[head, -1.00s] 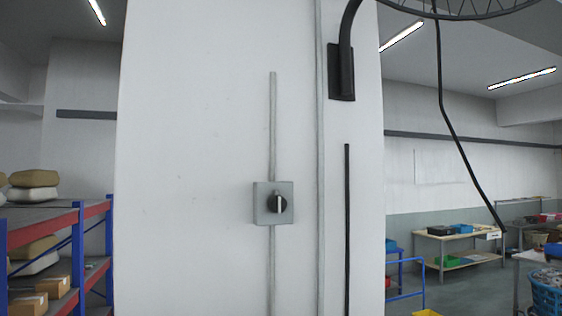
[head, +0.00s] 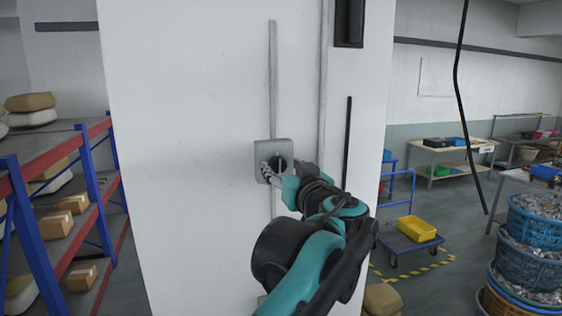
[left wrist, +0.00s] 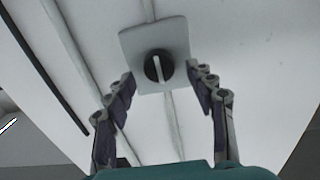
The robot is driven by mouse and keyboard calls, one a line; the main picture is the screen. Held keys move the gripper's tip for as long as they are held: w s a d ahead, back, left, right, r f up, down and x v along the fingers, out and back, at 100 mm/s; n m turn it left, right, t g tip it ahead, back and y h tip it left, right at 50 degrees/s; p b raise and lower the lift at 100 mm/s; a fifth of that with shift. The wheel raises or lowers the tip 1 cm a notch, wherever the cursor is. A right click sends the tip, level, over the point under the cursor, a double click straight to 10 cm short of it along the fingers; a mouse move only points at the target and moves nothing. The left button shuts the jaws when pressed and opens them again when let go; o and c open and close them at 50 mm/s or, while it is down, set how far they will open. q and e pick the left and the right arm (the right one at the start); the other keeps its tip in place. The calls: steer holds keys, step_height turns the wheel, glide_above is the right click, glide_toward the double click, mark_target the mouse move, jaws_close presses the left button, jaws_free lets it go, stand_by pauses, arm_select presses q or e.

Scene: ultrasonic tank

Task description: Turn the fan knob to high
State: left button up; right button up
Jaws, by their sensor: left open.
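The fan knob (left wrist: 158,66) is a round black dial with a pale pointer line, on a grey square wall box (left wrist: 181,32). In the left wrist view the pointer runs roughly along the wall conduit. In the head view the box (head: 282,144) shows on the white pillar, its knob partly covered by my gripper. My left gripper (head: 277,171) is in front of the lower part of the box. In the left wrist view its open fingers (left wrist: 160,73) stand either side of the knob, with gaps; contact is not visible. My right gripper is not in view.
A grey conduit (head: 273,80) runs vertically through the box. A blue and red shelf rack (head: 92,180) stands to the left. A blue trolley with a yellow bin (head: 417,228) and stacked blue baskets (head: 528,262) are to the right. The pillar face around the box is clear.

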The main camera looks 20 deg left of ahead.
arm_select(q)
steer(key=shift+x, duration=1.1)
steer(key=shift+s, duration=0.1)
steer(key=shift+c, duration=1.2)
steer(key=c, duration=0.9)
